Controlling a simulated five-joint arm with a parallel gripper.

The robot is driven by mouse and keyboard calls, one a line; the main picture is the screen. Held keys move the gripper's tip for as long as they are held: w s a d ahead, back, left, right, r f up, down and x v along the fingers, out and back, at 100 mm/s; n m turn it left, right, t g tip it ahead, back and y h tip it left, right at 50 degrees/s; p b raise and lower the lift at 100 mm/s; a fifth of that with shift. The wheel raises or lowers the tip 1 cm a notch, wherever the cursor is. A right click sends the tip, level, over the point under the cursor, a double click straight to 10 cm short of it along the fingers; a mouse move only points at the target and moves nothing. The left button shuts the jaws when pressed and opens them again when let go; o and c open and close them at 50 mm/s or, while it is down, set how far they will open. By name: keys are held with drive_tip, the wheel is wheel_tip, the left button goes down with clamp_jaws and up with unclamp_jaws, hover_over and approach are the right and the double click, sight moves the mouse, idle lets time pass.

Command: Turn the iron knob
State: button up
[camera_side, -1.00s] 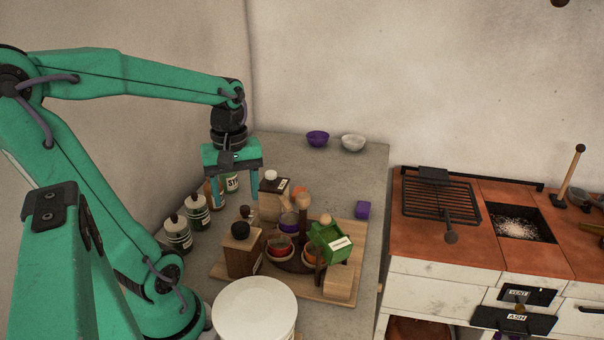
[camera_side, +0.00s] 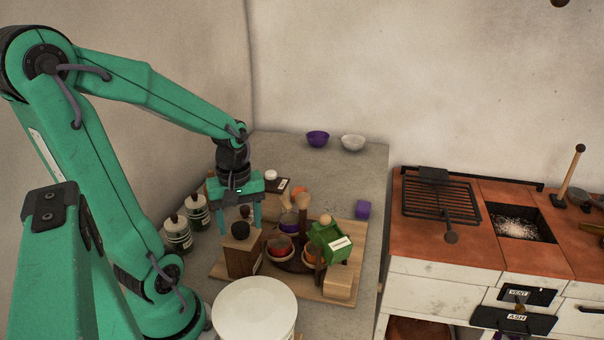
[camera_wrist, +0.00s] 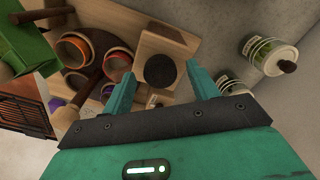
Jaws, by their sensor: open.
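A dark round knob (camera_side: 240,229) sits on top of a brown wooden box (camera_side: 242,258) at the left of the wooden board. It looks like the iron knob; its material is not certain. In the wrist view the knob (camera_wrist: 160,70) shows as a black disc on the pale box top (camera_wrist: 179,47). My gripper (camera_side: 239,220) is open and empty, pointing down close to this box. In the wrist view its fingertips (camera_wrist: 161,74) lie on either side of the knob. Whether they are level with it or above it, I cannot tell.
A green box (camera_side: 328,243), small bowls and wooden utensils crowd the board (camera_side: 346,268) to the right. Labelled jars (camera_side: 178,233) stand to the left. A white round container (camera_side: 255,305) stands in front. The counter's back (camera_side: 283,160) is mostly clear.

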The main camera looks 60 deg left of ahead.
drive_tip(key=shift+f, duration=0.1)
drive_tip(key=shift+c, duration=0.2)
drive_tip(key=c, duration=0.9)
drive_tip(key=shift+c, duration=0.2)
drive_tip(key=shift+m, duration=0.4)
drive_tip(key=m, duration=0.8)
drive_tip(key=shift+m, duration=0.3)
drive_tip(key=m, duration=0.4)
drive_tip(key=shift+m, duration=0.3)
drive_tip(key=shift+a+m, duration=0.1)
drive_tip(key=shift+m, duration=1.8)
